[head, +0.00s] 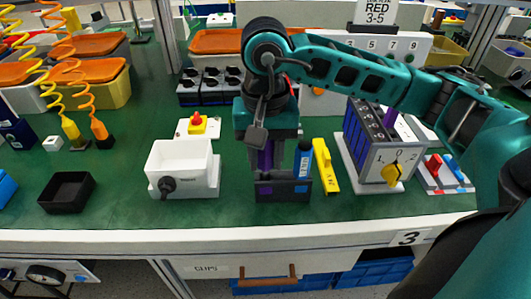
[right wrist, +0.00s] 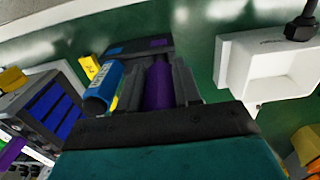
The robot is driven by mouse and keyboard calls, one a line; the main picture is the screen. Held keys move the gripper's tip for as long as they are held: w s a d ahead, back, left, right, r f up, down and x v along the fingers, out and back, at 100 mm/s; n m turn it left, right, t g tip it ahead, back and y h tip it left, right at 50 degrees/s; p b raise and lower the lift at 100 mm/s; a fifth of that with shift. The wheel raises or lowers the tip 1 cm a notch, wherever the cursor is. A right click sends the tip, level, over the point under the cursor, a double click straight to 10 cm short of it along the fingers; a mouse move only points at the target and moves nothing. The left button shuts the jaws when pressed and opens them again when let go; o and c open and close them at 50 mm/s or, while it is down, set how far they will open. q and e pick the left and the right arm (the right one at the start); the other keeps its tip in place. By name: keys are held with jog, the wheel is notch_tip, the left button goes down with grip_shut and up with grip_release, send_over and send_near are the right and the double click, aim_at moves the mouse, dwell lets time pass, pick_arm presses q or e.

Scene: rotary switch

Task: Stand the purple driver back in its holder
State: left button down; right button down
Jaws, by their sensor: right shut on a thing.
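The purple driver (head: 265,157) is upright between the fingers of my right gripper (head: 264,160). In the right wrist view the purple handle (right wrist: 158,88) lies between the two dark fingers, and my right gripper (right wrist: 160,80) is shut on it. The dark holder (head: 283,188) stands on the green bench directly below, with a purple and a blue mark on its front. The driver is over the holder's purple-marked side; whether its tip is in the slot is hidden. A blue driver (head: 304,160) stands in the holder's other side, close beside my fingers. My left gripper is not in view.
A white box (head: 181,165) with a black knob stands left of the holder. A yellow bar-shaped thing (head: 325,167) lies close on the right, then a rotary switch box (head: 384,150) with a yellow knob. The bench's front edge is near the holder.

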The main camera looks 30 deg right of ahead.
jog(key=shift+f+b, duration=0.4)
jog(key=shift+f, duration=0.05)
jog(key=shift+f+b, duration=0.95)
jog(key=c, duration=0.7)
grip_release()
notch_tip(320, 180, up, 13)
jog(key=p, duration=0.3)
